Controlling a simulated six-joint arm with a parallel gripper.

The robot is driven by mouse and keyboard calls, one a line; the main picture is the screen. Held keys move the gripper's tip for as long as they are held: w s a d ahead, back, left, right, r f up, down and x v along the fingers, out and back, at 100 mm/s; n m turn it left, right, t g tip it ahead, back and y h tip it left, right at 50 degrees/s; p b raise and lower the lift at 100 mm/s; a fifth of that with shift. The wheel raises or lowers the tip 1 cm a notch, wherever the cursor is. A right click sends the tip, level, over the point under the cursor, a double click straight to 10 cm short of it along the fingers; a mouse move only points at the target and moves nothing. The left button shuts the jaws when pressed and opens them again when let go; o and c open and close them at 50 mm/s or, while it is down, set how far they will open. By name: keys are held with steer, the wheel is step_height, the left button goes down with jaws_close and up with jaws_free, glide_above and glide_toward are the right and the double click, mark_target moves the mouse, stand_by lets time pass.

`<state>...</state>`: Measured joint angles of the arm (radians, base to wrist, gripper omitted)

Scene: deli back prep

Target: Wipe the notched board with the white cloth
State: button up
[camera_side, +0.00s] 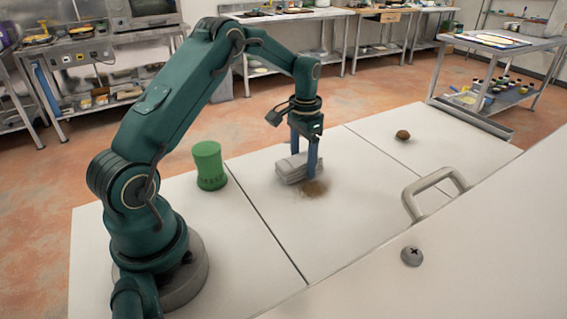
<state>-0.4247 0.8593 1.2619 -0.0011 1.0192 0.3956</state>
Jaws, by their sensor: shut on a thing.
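A folded greyish-white cloth (288,170) is at the middle of the pale work surface, low at the surface. My gripper (305,160) points down and is shut on the cloth, with a blue finger showing at the cloth's right side. A brown crumbly smear (314,189) lies on the pale middle panel (330,225), right beside the cloth's front right edge. This panel lies between two dark seams. I cannot make out a notch on it, so I cannot tell for sure which panel is the notched board.
A green waisted canister (209,166) stands upright left of the cloth. A small brown lump (403,135) lies on the right panel. A grey handle (432,192) and a screw head (412,256) are on the pale foreground panel. The surface around the smear is clear.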

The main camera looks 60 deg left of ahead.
mark_target(322, 194)
steer(key=shift+f, duration=0.4)
stand_by(0.4)
steer(key=shift+d, duration=0.1)
steer(key=shift+d, duration=2)
steer(key=shift+d, duration=0.1)
steer(key=shift+d, duration=2)
steer(key=shift+d, duration=0.1)
steer(key=shift+d, duration=2)
steer(key=shift+a, duration=0.1)
steer(key=shift+a, duration=2.05)
